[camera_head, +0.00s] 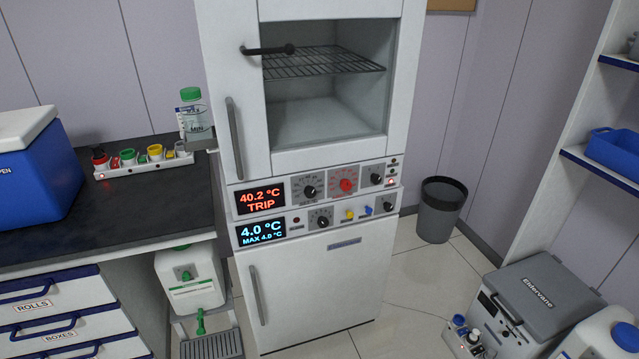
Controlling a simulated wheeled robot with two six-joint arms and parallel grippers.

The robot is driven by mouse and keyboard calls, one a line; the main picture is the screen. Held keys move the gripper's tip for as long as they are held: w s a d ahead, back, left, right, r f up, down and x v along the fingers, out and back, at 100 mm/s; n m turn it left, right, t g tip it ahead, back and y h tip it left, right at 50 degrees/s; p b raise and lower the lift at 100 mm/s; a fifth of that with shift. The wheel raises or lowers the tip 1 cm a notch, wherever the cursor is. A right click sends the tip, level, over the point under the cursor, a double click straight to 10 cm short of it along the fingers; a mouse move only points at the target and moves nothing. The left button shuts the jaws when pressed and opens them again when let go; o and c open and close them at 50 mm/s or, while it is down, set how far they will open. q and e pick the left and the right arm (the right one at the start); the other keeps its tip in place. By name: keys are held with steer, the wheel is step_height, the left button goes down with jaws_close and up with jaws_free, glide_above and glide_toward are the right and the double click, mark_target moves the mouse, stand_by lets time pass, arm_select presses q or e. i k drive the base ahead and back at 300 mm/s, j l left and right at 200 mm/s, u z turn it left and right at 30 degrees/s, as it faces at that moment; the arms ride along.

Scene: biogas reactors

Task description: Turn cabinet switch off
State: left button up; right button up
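The tall white cabinet (290,165) stands in the middle of the head view, with a glass-windowed upper door and a solid lower door. Its upper panel has a red display (261,198) reading 40.2 °C TRIP, a black dial (309,191), a red dial (346,185) and a black knob (376,179). Its lower panel has a blue-lit display (262,232) reading 4.0 °C, MAX 4.0 °C, a black dial (321,222), a yellow knob (350,214), a blue lever (368,210) and a black knob (388,207). The labels are too small to read. Neither gripper shows.
A dark bench (130,205) at left holds a blue cooler (45,170) and a rack of coloured caps (145,165). A grey bin (440,212) and a grey Ehlervane box (545,300) stand at right. The floor before the cabinet's right side is clear.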

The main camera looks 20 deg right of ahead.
mark_target(375, 178)
steer(key=z, duration=0.75)
